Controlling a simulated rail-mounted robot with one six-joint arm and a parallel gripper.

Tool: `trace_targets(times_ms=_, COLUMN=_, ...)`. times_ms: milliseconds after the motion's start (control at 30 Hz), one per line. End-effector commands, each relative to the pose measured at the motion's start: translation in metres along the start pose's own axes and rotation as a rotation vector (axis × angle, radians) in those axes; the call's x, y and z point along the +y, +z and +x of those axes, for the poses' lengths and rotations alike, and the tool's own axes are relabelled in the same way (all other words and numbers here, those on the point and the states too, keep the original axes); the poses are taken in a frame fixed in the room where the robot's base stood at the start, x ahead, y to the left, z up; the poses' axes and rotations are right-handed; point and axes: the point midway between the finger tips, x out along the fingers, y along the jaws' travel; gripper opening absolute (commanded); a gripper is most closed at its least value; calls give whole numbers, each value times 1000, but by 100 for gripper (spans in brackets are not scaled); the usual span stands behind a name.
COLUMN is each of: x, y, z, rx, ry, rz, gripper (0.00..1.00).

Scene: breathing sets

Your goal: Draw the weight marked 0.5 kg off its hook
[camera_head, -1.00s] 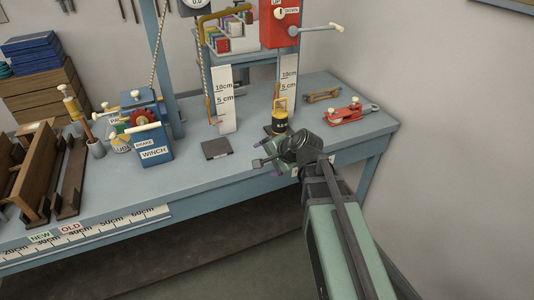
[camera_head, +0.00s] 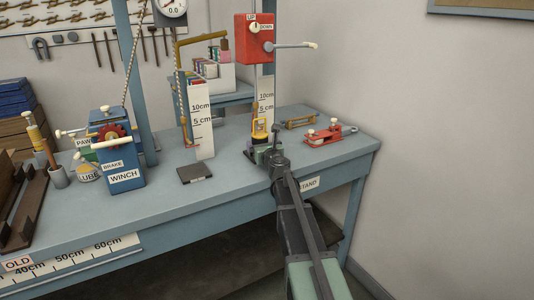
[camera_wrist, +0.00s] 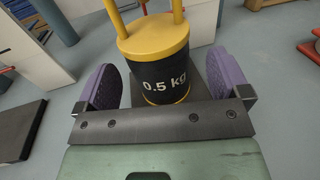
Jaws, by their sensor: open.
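The weight (camera_wrist: 157,65) is a black cylinder with a yellow top, a yellow lower rim and yellow uprights; its label reads "0.5 kg". In the head view the weight (camera_head: 259,129) is at the right of the bench, low in front of a scale card, its lower part hidden by my arm. My gripper (camera_wrist: 165,88) is open, with a purple pad on each side of the weight and gaps between. In the head view my gripper (camera_head: 264,156) is at the weight, its fingers mostly hidden. The hook is not clearly visible.
A red UP/DOWN box (camera_head: 253,37) with a lever stands above the weight. A scale card (camera_head: 201,122) and a dark plate (camera_head: 194,173) are to the left, then the blue winch (camera_head: 119,155). A red clamp (camera_head: 329,134) lies to the right.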

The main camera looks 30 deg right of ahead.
Motion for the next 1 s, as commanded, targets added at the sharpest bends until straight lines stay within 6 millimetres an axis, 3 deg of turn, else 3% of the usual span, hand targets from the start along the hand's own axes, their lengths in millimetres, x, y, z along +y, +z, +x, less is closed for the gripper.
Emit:
trace_targets(times_ms=33, x=0, y=0, z=14, rx=0, ry=1, rz=0, gripper=94)
trace_targets(times_ms=133, x=0, y=0, z=27, rx=0, ry=2, rz=-1, gripper=94)
trace_targets(times_ms=433, x=1, y=0, z=31, rx=0, ry=2, rz=-1, gripper=94)
trace_targets(times_ms=900, x=1, y=0, z=31, rx=0, ry=2, rz=-1, gripper=24)
trace_targets(times_ms=1000, x=1, y=1, z=31, rx=0, ry=2, rz=-1, gripper=24)
